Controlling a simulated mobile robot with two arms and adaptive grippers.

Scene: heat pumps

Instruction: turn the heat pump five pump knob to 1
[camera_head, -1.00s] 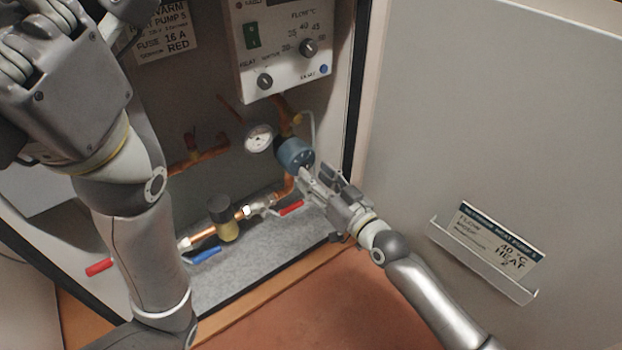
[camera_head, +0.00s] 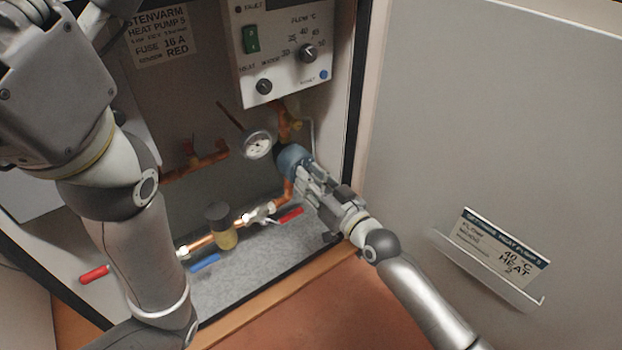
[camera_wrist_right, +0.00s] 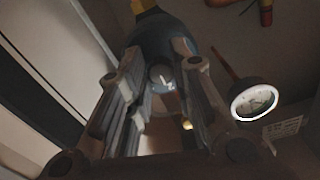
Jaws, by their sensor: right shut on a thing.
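The blue-grey pump (camera_head: 293,158) of heat pump five sits on the copper pipe inside the cabinet, right of the round gauge. My right gripper (camera_head: 308,180) is at the pump's front face, its fingers pointing up-left. In the right wrist view the pump body (camera_wrist_right: 165,35) is beyond the fingers, and the small pump knob (camera_wrist_right: 160,78) lies between them. My right gripper (camera_wrist_right: 160,85) is shut on it. The knob's marks are not readable. In the head view the fingers hide the knob. My left gripper (camera_head: 40,60) is partly cut off at the top left; its jaws are unclear.
The control panel (camera_head: 285,50) with a green switch and two dials is above. The gauge (camera_head: 257,145) is close beside the pump. Red valve handles (camera_head: 291,215) and a blue one (camera_head: 205,262) are below. A card (camera_head: 497,250) on the open door reads 40 °C, HEAT, 2.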

